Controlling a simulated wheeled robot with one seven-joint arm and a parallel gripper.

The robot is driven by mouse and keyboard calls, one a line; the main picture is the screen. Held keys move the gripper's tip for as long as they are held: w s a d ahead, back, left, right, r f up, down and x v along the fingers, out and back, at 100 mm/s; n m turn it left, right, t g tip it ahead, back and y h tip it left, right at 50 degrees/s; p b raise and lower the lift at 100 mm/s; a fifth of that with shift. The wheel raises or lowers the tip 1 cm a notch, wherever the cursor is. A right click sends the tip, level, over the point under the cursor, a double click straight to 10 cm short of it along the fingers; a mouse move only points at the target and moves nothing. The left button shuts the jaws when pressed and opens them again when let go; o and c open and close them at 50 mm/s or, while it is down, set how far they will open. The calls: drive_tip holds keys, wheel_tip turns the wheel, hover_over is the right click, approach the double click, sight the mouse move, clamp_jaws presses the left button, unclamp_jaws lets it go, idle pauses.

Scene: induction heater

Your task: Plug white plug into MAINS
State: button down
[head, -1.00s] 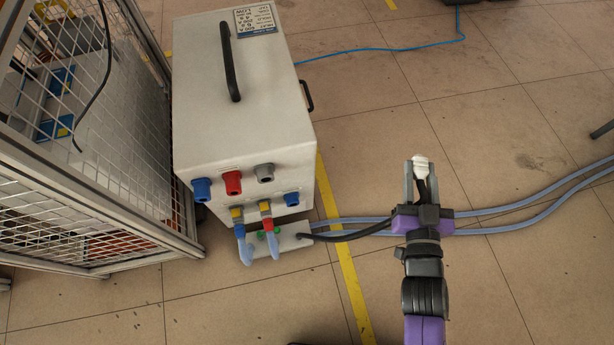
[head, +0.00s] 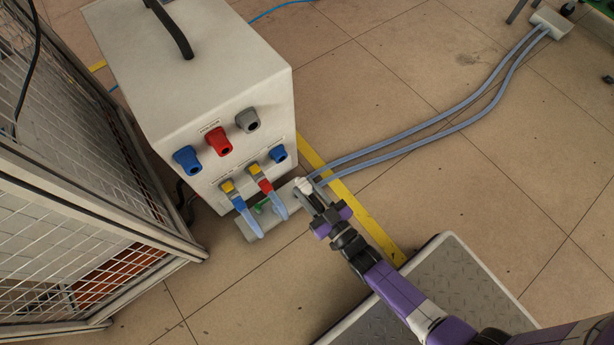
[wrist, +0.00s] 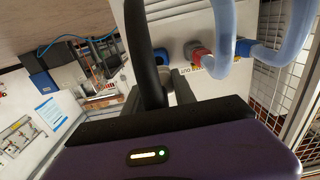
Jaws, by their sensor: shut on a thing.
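The white plug (head: 303,184) is held at the tip of my gripper (head: 311,195), whose jaws are shut on it. In the head view they are close to the lower right front of the white heater box (head: 170,70). The front has blue (head: 187,158), red (head: 218,141) and grey (head: 247,121) connectors above, and a blue one (head: 278,153) lower right. I cannot read which is MAINS. In the wrist view a black cable (wrist: 143,50) runs past the jaws and hides much of the plug. Whether the plug touches the box cannot be told.
Two hoses with blue and red ends (head: 241,203) hang from the front, above a low white block (head: 250,229). Grey-blue hoses (head: 430,122) run right along the floor. A mesh cage (head: 70,210) stands left. A metal-plated platform (head: 450,290) lies lower right.

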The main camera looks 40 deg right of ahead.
sight(298, 179)
drive_tip(key=shift+w+d+b, duration=0.1)
drive_tip(key=shift+w+b, duration=0.3)
drive_tip(key=shift+w, duration=3.35)
drive_tip(key=shift+w, duration=0.6)
drive_tip(key=c, duration=0.9)
unclamp_jaws()
drive_tip(key=shift+c, duration=0.2)
drive_tip(key=shift+s, duration=0.1)
drive_tip(key=s+p, duration=0.2)
drive_tip(key=s, duration=0.4)
drive_tip(key=shift+s, duration=0.85)
drive_tip(key=shift+f, duration=0.15)
